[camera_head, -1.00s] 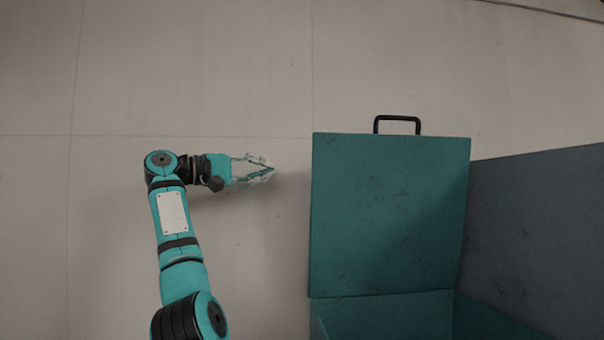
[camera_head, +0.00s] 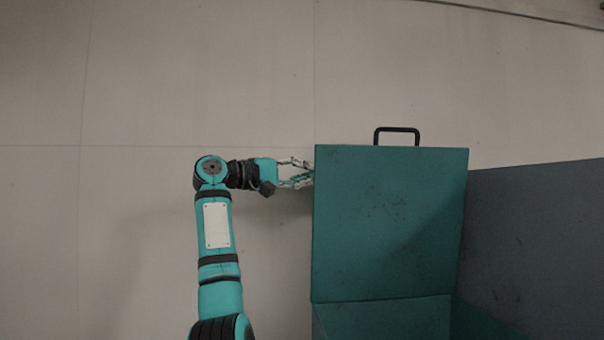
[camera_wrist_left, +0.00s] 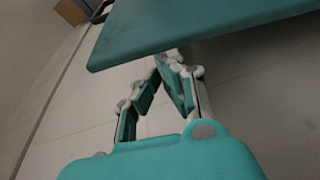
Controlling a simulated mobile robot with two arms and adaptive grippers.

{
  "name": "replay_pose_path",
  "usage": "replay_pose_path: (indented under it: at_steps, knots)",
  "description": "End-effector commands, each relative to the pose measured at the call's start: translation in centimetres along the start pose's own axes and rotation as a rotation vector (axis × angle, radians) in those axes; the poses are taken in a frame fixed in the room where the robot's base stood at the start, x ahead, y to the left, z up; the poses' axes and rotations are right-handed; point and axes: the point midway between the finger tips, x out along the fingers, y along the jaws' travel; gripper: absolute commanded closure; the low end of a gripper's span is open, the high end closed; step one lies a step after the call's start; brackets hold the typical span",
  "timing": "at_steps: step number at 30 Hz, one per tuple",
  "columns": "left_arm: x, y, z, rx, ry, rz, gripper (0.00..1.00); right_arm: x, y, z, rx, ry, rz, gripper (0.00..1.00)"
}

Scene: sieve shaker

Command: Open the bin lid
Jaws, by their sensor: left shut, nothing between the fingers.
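The teal bin lid (camera_head: 390,220) stands raised, its flat face toward the head camera, with a black handle (camera_head: 397,136) on its far edge. The bin (camera_head: 385,318) shows below it at the bottom of the head view, open inside. My left gripper (camera_head: 312,176) is shut and empty at the lid's left edge, near its far corner; its tips reach the edge and may be partly hidden by the lid. In the left wrist view the closed fingers (camera_wrist_left: 172,60) point toward the lid's edge (camera_wrist_left: 180,30). Contact cannot be told. My right gripper is out of view.
A dark grey-blue panel (camera_head: 540,240) stands right of the bin. The pale floor (camera_head: 130,80) is clear to the left and behind the lid. A brown object (camera_wrist_left: 72,10) shows at the top left of the left wrist view.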

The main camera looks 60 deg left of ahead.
Motion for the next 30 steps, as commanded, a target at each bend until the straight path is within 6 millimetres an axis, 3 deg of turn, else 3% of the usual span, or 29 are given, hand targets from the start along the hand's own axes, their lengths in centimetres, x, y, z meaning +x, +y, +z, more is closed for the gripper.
replay_pose_path:
  at_steps: [16, 24, 30]
  knots:
    - [-0.3, -0.2, 0.9, 0.009, -0.001, 0.002, 1.00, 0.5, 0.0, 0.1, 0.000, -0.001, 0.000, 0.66]
    - [-1.5, -0.6, 4.6, 0.129, -0.002, 0.044, 1.00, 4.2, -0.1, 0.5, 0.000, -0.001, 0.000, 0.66]
    - [-2.0, -0.2, 6.0, 0.177, -0.002, 0.060, 1.00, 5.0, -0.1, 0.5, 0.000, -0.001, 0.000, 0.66]
